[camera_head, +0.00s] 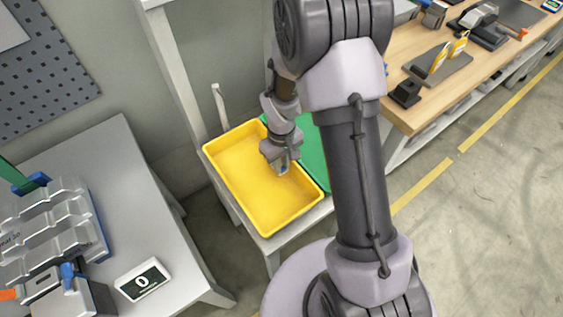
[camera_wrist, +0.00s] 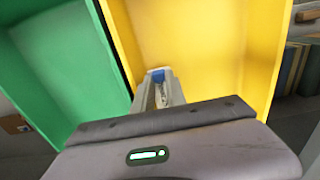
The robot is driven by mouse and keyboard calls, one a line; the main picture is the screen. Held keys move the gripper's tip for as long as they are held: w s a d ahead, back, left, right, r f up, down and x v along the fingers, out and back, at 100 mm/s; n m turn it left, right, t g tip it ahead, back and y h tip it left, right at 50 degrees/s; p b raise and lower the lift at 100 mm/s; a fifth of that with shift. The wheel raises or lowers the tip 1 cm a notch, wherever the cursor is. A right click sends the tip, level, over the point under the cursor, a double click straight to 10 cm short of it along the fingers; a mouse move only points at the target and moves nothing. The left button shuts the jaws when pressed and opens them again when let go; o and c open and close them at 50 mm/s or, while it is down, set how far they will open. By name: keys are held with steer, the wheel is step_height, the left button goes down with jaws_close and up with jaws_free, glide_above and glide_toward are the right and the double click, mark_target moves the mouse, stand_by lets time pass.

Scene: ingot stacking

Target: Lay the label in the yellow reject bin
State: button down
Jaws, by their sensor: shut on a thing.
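The yellow reject bin (camera_head: 240,172) stands on a light stand in the middle of the head view and looks empty. It also fills the centre of the wrist view (camera_wrist: 205,35). My gripper (camera_head: 283,168) is over the right part of the bin, pointing down into it. In the wrist view my gripper (camera_wrist: 160,88) is shut on a small pale thing, the label (camera_wrist: 161,97), which shows as a narrow strip between the fingers. Most of the label is hidden by the fingers. I cannot tell whether it touches the bin floor.
A green bin (camera_head: 313,150) stands right beside the yellow one, partly behind my arm. A grey table at left holds a ridged metal rack (camera_head: 45,225) and a small display (camera_head: 143,280) reading 0. A wooden bench (camera_head: 430,105) with fixtures is at right.

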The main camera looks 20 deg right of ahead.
steer(key=shift+f, duration=0.1)
steer(key=shift+f+b, duration=1.2)
steer(key=shift+f, duration=0.2)
steer(key=c, duration=1.4)
jaws_free()
steer(key=shift+o, duration=0.2)
steer(key=shift+r+p, duration=1.3)
steer(key=shift+r, duration=0.35)
